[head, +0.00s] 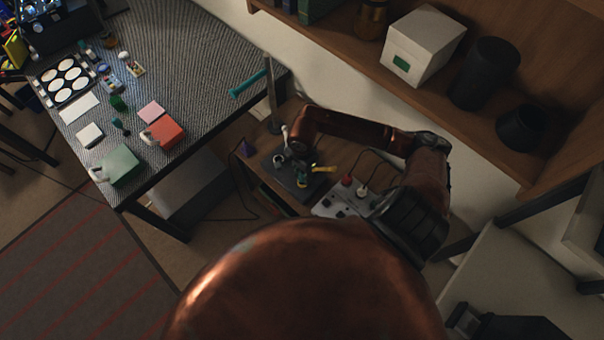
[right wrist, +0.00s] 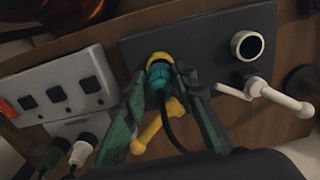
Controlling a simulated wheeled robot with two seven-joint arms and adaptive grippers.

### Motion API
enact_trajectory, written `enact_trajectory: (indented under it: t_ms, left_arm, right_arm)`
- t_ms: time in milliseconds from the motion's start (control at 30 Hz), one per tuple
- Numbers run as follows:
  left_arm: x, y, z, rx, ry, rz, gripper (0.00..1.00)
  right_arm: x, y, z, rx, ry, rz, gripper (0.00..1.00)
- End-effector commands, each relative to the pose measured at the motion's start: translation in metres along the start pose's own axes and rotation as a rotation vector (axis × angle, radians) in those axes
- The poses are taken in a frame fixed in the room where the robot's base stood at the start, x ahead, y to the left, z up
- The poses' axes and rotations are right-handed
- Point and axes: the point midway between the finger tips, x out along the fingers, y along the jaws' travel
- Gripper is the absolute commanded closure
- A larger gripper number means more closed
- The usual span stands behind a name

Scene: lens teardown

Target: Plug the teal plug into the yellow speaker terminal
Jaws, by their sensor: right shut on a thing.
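The teal plug (right wrist: 159,77) is between the fingers of my right gripper (right wrist: 163,92) in the right wrist view, with a black cable trailing down from it. The gripper is shut on the plug. The plug's front end is at the yellow speaker terminal (right wrist: 157,57), whose yellow rim shows above it; how deep it sits is hidden. A yellow lever (right wrist: 156,128) angles down below, partly behind the cable. The terminal is on a dark panel (right wrist: 205,45). In the head view my right gripper (head: 303,168) is over that panel. My left gripper is not in view.
A white lever (right wrist: 275,95) and round black-and-white socket (right wrist: 247,45) are right of the terminal. In the head view, a cluttered table (head: 205,65) is left and a shelf (head: 480,110) right.

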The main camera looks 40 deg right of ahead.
Motion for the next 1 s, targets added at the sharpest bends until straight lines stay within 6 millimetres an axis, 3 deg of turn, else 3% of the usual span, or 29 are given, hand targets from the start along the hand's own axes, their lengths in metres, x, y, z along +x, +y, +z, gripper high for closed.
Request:
enact_trajectory:
  t_ms: [1000]
  left_arm:
    - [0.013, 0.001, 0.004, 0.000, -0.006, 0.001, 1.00]
  right_arm:
    - [0.015, 0.000, 0.000, 0.000, -0.001, 0.000, 0.98]
